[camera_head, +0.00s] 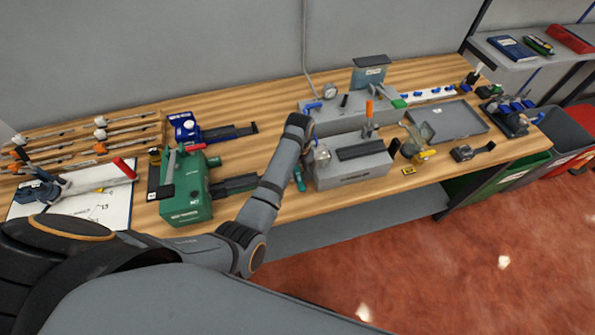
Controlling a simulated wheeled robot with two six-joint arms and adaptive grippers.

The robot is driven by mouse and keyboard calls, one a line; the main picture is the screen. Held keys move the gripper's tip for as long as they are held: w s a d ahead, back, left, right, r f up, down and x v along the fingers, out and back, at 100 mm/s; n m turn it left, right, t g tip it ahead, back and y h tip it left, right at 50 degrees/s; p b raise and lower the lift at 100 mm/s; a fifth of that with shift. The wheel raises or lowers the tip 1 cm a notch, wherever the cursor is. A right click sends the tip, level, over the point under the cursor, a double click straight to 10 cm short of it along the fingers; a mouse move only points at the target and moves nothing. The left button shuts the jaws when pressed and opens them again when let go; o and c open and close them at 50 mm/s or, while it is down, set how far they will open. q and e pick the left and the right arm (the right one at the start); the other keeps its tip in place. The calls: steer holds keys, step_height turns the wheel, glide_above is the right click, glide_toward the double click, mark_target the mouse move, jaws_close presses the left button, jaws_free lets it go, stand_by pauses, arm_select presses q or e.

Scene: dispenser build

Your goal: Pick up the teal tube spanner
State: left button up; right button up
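A small upright teal piece (299,179), which may be the teal tube spanner, shows at the left front corner of the grey box fixture on the bench. It is small and partly hidden by my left arm, so I cannot be sure what it is. My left arm reaches across the bench from the lower left. My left gripper (306,156) is just past the wrist, close above the teal piece and mostly hidden by the arm. I cannot tell whether its fingers are open or touch the piece. My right gripper is out of view.
A green machine (187,195) stands left of my forearm, with a blue tool (190,130) behind it. The grey box fixture (352,168) is right of my wrist. A grey tray (448,122) lies further right. The bench's front edge is close to the arm.

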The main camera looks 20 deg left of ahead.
arm_select(q)
steer(key=shift+f, duration=0.4)
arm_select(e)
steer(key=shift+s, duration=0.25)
arm_select(q)
steer(key=c, duration=0.7)
jaws_close()
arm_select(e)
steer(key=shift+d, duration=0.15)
arm_select(q)
steer(key=shift+r, duration=0.15)
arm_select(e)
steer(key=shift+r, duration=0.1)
